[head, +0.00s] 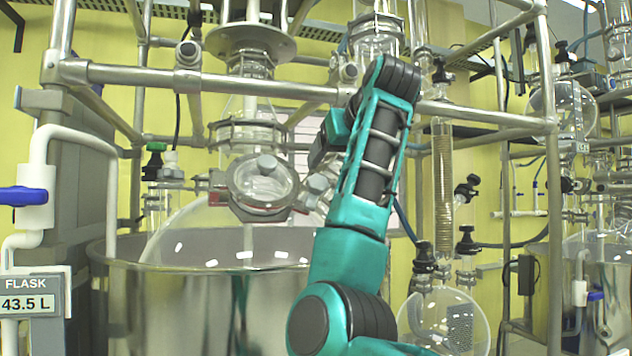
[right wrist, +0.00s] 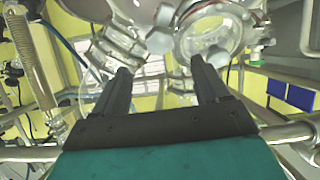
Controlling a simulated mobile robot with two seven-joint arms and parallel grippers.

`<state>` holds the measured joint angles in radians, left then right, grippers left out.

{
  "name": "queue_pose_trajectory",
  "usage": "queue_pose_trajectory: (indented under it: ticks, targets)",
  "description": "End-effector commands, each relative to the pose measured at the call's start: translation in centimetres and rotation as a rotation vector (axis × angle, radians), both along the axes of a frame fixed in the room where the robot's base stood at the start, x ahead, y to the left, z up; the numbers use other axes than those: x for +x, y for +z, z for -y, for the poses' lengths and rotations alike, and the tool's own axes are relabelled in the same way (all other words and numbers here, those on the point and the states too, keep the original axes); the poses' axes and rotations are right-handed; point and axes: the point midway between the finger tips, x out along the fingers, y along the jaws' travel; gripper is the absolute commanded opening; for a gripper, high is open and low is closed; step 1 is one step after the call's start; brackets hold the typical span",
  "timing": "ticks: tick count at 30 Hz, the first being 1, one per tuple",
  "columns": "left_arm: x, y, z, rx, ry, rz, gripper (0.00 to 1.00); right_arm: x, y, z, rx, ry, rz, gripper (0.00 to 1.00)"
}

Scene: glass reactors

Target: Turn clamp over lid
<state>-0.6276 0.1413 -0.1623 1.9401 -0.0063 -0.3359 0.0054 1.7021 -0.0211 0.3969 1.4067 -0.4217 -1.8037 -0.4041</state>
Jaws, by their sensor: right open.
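The round glass lid (head: 262,180) closes the port at the front of the large glass vessel, above the steel pot. I see no contact. My left gripper is not in view.
Steel frame tubes (head: 130,74) cross in front of and above the vessel. The steel pot (head: 180,300) stands below. A coil condenser (head: 442,190) and a round flask (head: 445,320) are right of my arm. Blue-handled valve piping (head: 35,200) is at left.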

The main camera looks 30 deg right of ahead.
Motion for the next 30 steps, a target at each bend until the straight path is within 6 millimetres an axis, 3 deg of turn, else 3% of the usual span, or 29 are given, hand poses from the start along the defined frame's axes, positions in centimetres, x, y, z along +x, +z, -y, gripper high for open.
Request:
queue_pose_trajectory:
  ticks: [9, 15, 28, 30]
  targets:
    - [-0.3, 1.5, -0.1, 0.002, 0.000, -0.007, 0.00, 6.0, -2.4, 1.4, 0.001, 0.001, -0.005, 0.74]
    - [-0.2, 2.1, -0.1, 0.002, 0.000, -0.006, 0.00, 8.5, -3.5, 1.9, 0.001, 0.000, -0.003, 0.74]
    - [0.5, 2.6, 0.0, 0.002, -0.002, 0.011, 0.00, 9.3, -4.0, 2.2, -0.001, -0.001, 0.001, 0.74]
    - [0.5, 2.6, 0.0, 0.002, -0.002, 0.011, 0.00, 9.3, -4.0, 2.2, -0.001, -0.001, 0.001, 0.67]
